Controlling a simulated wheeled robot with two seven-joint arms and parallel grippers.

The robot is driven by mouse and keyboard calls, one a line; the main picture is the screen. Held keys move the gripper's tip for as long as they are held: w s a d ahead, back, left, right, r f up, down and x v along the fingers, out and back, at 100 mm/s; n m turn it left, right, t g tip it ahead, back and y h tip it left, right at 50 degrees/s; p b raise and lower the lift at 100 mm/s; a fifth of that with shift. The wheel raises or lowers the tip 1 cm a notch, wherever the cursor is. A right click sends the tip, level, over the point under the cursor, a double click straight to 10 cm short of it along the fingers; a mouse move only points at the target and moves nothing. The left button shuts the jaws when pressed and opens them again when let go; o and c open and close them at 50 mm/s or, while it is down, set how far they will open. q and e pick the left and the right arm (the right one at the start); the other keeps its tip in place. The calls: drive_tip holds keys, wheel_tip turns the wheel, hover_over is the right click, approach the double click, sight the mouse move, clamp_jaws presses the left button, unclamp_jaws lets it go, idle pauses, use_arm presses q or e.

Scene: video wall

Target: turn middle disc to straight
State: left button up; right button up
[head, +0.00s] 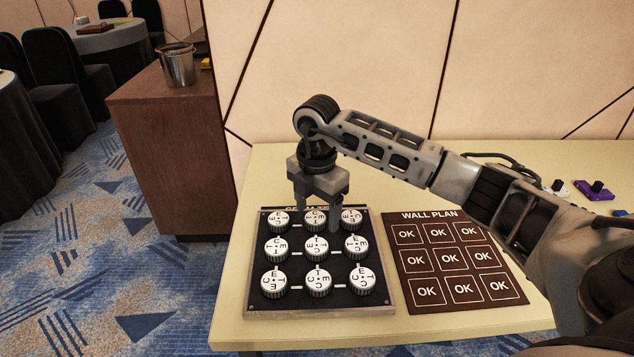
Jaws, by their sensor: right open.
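A black board (252,262) in a pale frame lies on the table and carries three rows of white lettered discs. The middle disc (315,248) sits at the centre of the grid. Its letters look tilted; its exact angle is too small to read. My right gripper (317,222) points down over the top row, open, with its fingers on either side of the top middle disc (314,218). I cannot tell whether they touch that disc. The gripper is behind the middle disc, apart from it, and partly hides the board's title. My left gripper is out of view.
A brown "WALL PLAN" board (460,262) with rows of OK squares lies to the right on the cream table (440,327). My right arm spans above it. A purple device (594,190) lies at the far right. A wooden cabinet (170,150) with a metal bucket (178,66) stands left.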

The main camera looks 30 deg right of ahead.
wheel_tip(320, 180, up, 7)
idle(0.3)
idle(0.5)
